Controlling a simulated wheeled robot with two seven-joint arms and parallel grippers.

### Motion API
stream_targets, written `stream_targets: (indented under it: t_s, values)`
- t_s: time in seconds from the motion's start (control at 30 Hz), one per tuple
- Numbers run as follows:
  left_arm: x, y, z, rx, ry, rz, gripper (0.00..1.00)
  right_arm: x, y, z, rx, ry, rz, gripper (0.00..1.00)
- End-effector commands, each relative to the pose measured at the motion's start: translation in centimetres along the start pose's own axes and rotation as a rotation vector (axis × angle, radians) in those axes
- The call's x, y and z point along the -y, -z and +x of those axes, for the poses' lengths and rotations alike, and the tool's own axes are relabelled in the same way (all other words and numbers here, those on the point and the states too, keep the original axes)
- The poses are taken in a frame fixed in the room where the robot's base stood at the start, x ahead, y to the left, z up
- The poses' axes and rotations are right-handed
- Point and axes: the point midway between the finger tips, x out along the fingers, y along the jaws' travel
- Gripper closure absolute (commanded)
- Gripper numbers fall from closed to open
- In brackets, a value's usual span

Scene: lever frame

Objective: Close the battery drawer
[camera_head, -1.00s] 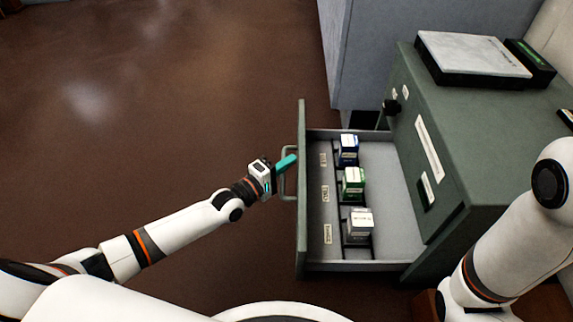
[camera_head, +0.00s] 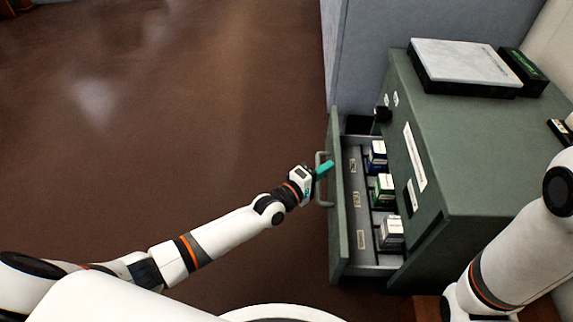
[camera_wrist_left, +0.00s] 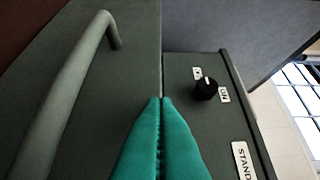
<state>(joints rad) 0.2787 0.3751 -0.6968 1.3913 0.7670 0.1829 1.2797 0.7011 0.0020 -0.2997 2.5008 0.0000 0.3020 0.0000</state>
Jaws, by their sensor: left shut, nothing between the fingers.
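The battery drawer (camera_head: 338,215) of the green cabinet is partly open, with its front panel standing out to the left of the cabinet. Several boxed batteries sit inside along a divider, among them a blue one (camera_head: 377,157), a green one (camera_head: 384,190) and a white one (camera_head: 391,233). My left gripper (camera_head: 326,167), with teal fingers, is shut and empty at the outer face of the drawer front, beside the handle (camera_head: 321,180). In the left wrist view the handle (camera_wrist_left: 67,85) is left of the closed fingertips (camera_wrist_left: 162,101). Contact is hard to tell. My right gripper is not visible.
The green cabinet (camera_head: 480,150) carries a flat grey-topped device (camera_head: 462,65) and a dark box (camera_head: 522,70). A black knob (camera_wrist_left: 206,90) is on the cabinet's front. A grey wall or unit (camera_head: 430,25) stands behind. The brown floor at left is clear.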

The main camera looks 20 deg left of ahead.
Motion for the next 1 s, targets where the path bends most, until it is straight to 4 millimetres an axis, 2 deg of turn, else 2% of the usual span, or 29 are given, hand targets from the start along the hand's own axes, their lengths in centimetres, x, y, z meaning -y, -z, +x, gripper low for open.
stream_targets:
  t_s: [0.2,0.5,0.7,1.0]
  values:
    - [0.1,4.2,4.1,-0.002,0.003,-0.006,1.0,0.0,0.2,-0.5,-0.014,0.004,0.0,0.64]
    - [0.0,7.9,7.9,-0.001,0.002,-0.001,1.0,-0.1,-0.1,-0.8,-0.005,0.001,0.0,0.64]
    - [0.0,9.1,9.1,0.0,0.001,0.0,1.0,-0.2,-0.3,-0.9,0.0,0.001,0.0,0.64]
    - [0.1,9.6,9.5,-0.003,0.002,0.0,1.0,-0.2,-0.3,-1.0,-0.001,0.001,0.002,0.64]
